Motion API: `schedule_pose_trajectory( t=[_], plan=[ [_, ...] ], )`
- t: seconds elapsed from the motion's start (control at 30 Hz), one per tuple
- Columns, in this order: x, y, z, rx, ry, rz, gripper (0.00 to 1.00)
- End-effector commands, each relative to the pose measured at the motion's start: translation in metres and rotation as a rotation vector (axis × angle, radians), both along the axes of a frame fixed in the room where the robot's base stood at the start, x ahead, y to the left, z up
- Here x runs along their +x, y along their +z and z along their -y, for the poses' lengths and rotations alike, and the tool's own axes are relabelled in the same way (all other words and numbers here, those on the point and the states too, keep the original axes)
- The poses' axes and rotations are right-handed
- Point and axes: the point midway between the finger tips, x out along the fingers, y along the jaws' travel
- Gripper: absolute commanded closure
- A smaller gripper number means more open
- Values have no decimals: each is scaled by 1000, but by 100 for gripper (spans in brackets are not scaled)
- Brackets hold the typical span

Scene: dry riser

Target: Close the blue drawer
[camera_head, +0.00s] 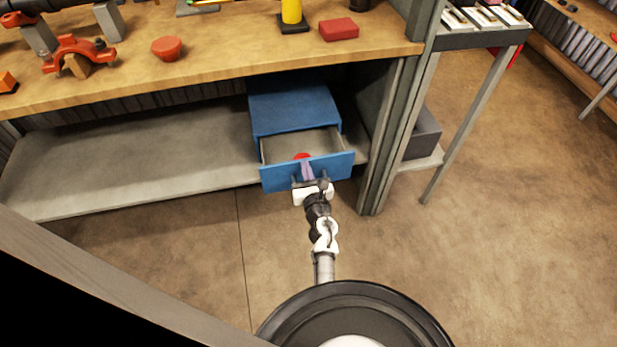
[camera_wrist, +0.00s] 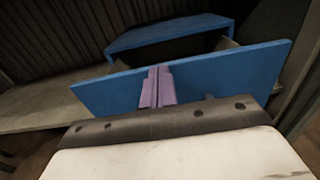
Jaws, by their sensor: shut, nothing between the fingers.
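The blue drawer (camera_head: 330,169) is pulled out of a blue cabinet (camera_head: 293,103) on the lower grey shelf. Its inside is visible from above, with a red item (camera_head: 302,156) near the front. In the wrist view, the blue drawer front (camera_wrist: 220,84) spans the picture, with the blue cabinet (camera_wrist: 170,37) behind it. My gripper (camera_head: 309,176) is at the drawer front. Its purple-grey fingers (camera_wrist: 157,88) are shut together, with nothing between them, and appear against or just in front of the panel; I cannot tell if they touch it.
A wooden workbench (camera_head: 220,72) overhangs the shelf (camera_head: 140,165). A grey post (camera_head: 390,130) stands close to the right of the drawer. A grey box (camera_head: 423,133) sits beyond the post. The floor (camera_head: 150,265) in front is clear.

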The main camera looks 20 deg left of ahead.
Motion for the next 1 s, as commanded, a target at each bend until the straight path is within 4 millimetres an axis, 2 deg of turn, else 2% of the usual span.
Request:
schedule_pose_trajectory(
  t=[0.2,0.5,0.7,1.0],
  plan=[
    [43,0,-28,3,-2,3,100],
    [90,-2,-59,0,0,2,100],
    [105,-1,-70,1,-1,1,100],
    [111,2,-75,0,-2,2,100]
  ],
)
